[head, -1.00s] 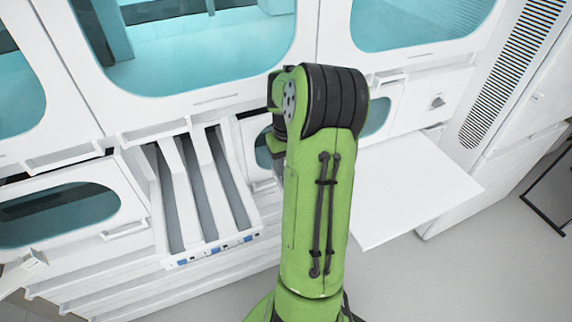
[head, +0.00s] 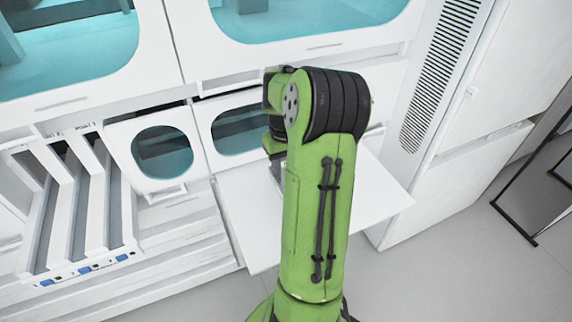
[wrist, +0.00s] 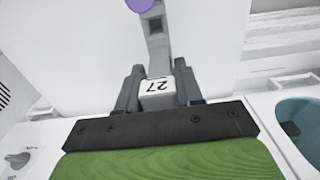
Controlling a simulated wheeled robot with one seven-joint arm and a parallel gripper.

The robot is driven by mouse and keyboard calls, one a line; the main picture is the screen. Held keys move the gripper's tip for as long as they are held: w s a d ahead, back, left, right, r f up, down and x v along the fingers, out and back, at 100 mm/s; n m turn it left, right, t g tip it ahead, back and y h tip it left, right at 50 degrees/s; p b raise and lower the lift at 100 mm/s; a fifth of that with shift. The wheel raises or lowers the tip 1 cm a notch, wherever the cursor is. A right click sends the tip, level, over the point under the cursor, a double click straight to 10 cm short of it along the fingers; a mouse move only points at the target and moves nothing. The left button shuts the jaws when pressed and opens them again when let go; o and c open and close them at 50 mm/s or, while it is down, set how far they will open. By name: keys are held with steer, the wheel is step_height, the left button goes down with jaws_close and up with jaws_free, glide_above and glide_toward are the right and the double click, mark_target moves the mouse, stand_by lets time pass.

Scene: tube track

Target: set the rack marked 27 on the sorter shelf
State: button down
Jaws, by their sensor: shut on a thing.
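A narrow grey rack (wrist: 158,48) with a white label reading 27, upside down in the wrist view, is held between the fingers of my gripper (wrist: 158,88). A purple round top (wrist: 146,4) shows at the rack's far end, cut off by the picture edge. A flat white shelf (head: 245,225) juts out from the machine in the head view, partly hidden behind my green arm. In the wrist view a plain white surface lies behind the rack. I cannot tell whether the rack touches it. In the head view my arm hides the gripper and rack.
A white bay with several sloped grey lanes (head: 75,220) and blue-marked front ends stands at left. Teal-windowed doors (head: 163,152) line the machine. A vented white cabinet (head: 440,75) and a black frame (head: 510,215) stand at right. Grey floor is clear in front.

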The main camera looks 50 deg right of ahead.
steer(key=shift+w+a+f+b, duration=0.1)
steer(key=shift+f+b, duration=0.45)
steer(key=shift+f, duration=0.45)
steer(key=shift+f, duration=0.45)
steer(key=shift+f+b, duration=0.25)
steer(key=shift+b, duration=0.05)
steer(key=c, duration=0.7)
jaws_free()
